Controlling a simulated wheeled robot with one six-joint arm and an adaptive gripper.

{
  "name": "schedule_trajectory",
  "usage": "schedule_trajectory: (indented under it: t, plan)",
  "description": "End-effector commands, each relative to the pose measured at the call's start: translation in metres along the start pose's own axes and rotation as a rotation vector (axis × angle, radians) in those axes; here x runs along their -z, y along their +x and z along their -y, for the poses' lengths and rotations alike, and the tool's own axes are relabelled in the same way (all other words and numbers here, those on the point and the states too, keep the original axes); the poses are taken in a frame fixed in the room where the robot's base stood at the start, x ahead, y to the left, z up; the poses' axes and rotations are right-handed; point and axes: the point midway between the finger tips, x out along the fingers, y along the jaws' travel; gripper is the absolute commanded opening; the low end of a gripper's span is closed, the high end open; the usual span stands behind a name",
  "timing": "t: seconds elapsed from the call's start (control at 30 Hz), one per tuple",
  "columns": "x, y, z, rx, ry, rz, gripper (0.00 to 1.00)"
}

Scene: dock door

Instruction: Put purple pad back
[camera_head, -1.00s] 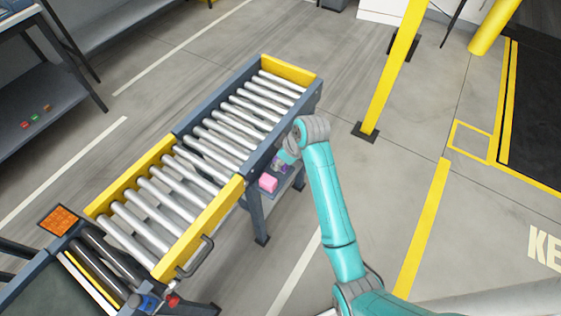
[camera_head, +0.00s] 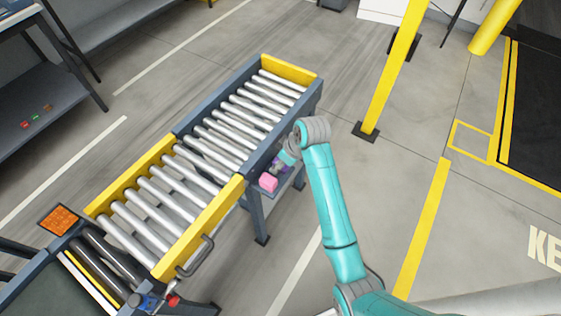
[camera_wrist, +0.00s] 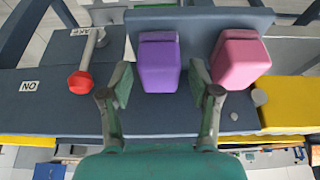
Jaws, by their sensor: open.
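The purple pad (camera_wrist: 158,65) stands against a dark grey-blue panel in the wrist view. My gripper (camera_wrist: 161,86) is open, with one finger to each side of the pad's lower part. I cannot tell whether either finger touches it. In the head view my gripper (camera_head: 287,159) is beside the roller conveyor, over its lower shelf, and hides most of the purple pad. A pink pad (camera_wrist: 242,60) stands to the right of the purple one, close to my right finger. It also shows in the head view (camera_head: 268,182).
A lever with a red knob (camera_wrist: 80,82) is left of my left finger, near a label (camera_wrist: 29,86). A yellow block (camera_wrist: 290,102) is at the right. The roller conveyor (camera_head: 243,177) rises beside my arm. A yellow post (camera_head: 390,75) stands on the floor beyond.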

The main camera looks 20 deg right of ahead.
Motion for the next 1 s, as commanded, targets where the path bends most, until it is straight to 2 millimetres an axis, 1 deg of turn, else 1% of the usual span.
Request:
schedule_trajectory:
  t: [0.17, 0.4, 0.6, 0.8, 1.0]
  plan:
    - [0.001, -0.03, -0.001, -0.004, 0.0, -0.003, 0.62]
    - [0.001, -0.078, -0.001, -0.003, 0.0, -0.002, 0.62]
    - [0.0, -0.105, -0.001, -0.002, 0.001, -0.002, 0.62]
    - [0.0, -0.114, 0.0, -0.001, 0.001, 0.0, 0.62]
    - [0.0, -0.115, 0.0, 0.0, 0.001, 0.001, 0.62]
